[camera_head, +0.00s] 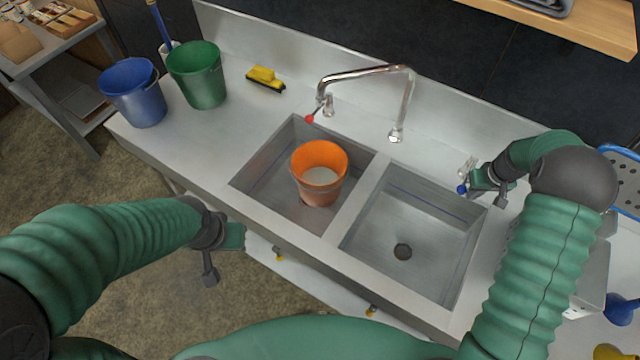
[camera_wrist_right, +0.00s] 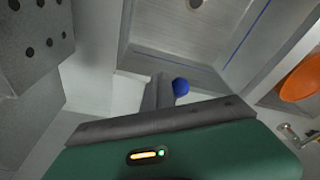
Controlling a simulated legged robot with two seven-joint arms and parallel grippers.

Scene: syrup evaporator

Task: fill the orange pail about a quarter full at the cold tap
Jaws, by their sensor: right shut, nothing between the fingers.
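The orange pail (camera_head: 304,178) stands upright in the left sink basin. Its inside bottom looks grey; I cannot tell whether it holds water. It also shows at the right edge of the wrist view (camera_wrist_right: 302,80). The chrome spout (camera_head: 365,72) arches from between the basins toward the left one; I see no stream. The cold tap's blue knob (camera_head: 462,189) is at the right basin's back right corner. My right gripper (camera_head: 487,184) is shut and empty beside it; the knob is next to the fingers in the wrist view (camera_wrist_right: 181,87). My left gripper (camera_head: 222,252) hangs before the counter, its jaws unclear.
The red tap knob (camera_head: 309,118) is behind the left basin. The right basin (camera_head: 385,222) is empty. A blue bucket (camera_head: 135,95), a green bucket (camera_head: 199,78) and a yellow brush (camera_head: 265,78) stand on the left counter.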

